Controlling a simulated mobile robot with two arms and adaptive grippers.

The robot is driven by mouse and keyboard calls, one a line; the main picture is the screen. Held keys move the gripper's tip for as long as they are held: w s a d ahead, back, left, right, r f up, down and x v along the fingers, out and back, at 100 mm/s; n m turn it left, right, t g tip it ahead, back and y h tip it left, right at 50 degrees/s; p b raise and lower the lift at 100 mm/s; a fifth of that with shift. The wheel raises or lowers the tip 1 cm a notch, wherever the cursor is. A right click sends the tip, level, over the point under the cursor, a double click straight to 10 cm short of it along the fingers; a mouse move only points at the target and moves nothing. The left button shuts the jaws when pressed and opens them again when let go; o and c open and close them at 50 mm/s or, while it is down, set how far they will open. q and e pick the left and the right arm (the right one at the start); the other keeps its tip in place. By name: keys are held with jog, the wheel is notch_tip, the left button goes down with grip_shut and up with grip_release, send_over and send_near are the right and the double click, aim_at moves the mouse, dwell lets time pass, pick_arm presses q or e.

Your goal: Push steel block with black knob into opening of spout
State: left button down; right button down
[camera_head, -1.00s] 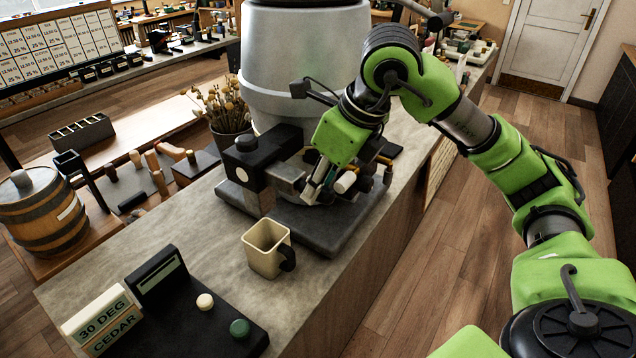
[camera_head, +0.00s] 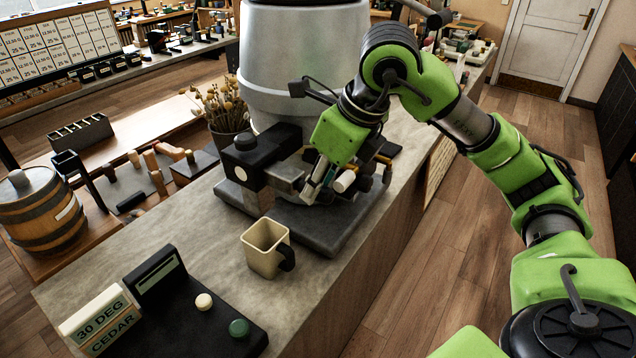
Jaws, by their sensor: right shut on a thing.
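The steel block (camera_head: 284,179) shows as a grey piece beside the spout, above the dark base plate. Its black knob is hidden, apparently behind the fingers. My right gripper (camera_head: 318,188) reaches down at the block's right side and is shut on it, though the exact contact is hard to see. How far the block sits in the opening cannot be told. My left gripper is not in view.
A beige mug (camera_head: 264,250) stands in front of the dark base plate (camera_head: 325,232). A black panel (camera_head: 190,318) with two buttons and a sign lies at the front left. A pot of dried stems (camera_head: 226,112) stands left of the vessel (camera_head: 300,70).

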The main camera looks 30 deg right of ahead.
aim_at(284, 170)
jog(key=shift+w+r, duration=0.15)
dwell(0.7)
jog(key=shift+b, duration=0.3)
dwell(1.7)
jog(key=shift+w+a+p, duration=0.4)
jog(key=shift+w+a, duration=0.05)
jog(key=shift+w, duration=0.6)
jog(key=shift+w+a+p, duration=0.35)
jog(key=shift+w+a, duration=0.1)
jog(key=shift+w, duration=0.65)
jog(key=shift+w+a+p, duration=0.4)
jog(key=shift+w+a, duration=0.05)
jog(key=shift+w, duration=0.6)
jog(key=c, duration=1.7)
grip_release()
jog(key=v, duration=1.2)
